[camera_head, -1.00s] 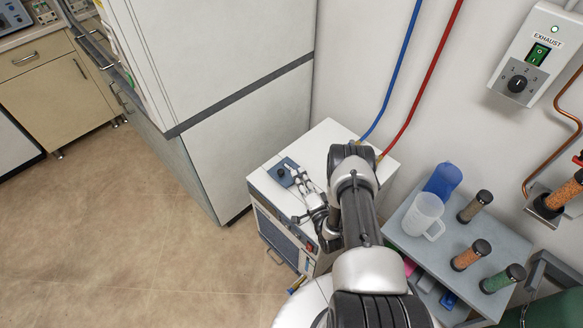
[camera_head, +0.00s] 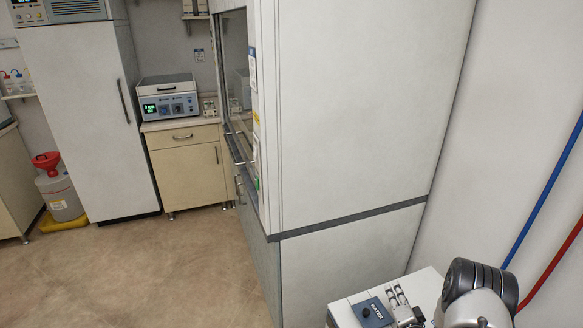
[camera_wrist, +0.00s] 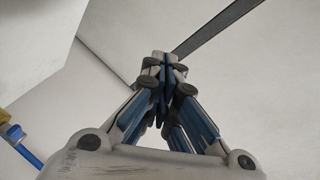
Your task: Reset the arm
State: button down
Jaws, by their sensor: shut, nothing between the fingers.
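My gripper (camera_head: 397,292) shows at the bottom right of the head view, partly cut off by the lower edge. It is over or beside the top of a white box-shaped unit (camera_head: 425,284), close to a blue block with a black knob (camera_head: 371,313). The height between them cannot be told. In the wrist view my gripper (camera_wrist: 165,62) has its fingers together with nothing between them. A tall white cabinet wall with a dark stripe (camera_wrist: 215,28) is behind the fingertips.
A tall white fume cabinet (camera_head: 360,110) stands behind and left of the white unit. Blue (camera_head: 545,190) and red (camera_head: 553,265) hoses run along the right wall. Open floor (camera_head: 180,270) lies at left, before a fridge (camera_head: 85,120) and a drawer cabinet (camera_head: 190,170).

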jog(key=w+a+r+n+g+h, duration=0.1)
jog(key=w+r+n+g, duration=0.1)
jog(key=r, duration=0.6)
jog(key=w+a+r+n+g, duration=0.1)
jog(key=w+r+n, duration=0.1)
jog(key=r, duration=0.5)
jog(key=s+a+r+n+g, duration=0.1)
jog(key=s+a+r+g, duration=0.1)
jog(key=s+r, duration=0.3)
jog(key=s+a+r+n+g, duration=0.1)
jog(key=s+a+r, duration=0.2)
jog(key=r, duration=0.5)
jog(key=s+a+r+n+g, duration=0.2)
jog(key=s+a, duration=0.2)
jog(key=s, duration=0.7)
jog(key=s+a+r+n+g, duration=0.1)
jog(key=s+a, duration=0.3)
jog(key=s, duration=0.7)
jog(key=s+a+r+n+g+y, duration=0.1)
jog(key=s+a+r+n+g, duration=0.1)
jog(key=s, duration=1)
jog(key=shift+a+r+n+g, duration=0.3)
jog(key=shift+a+r, duration=0.5)
jog(key=shift+a, duration=0.2)
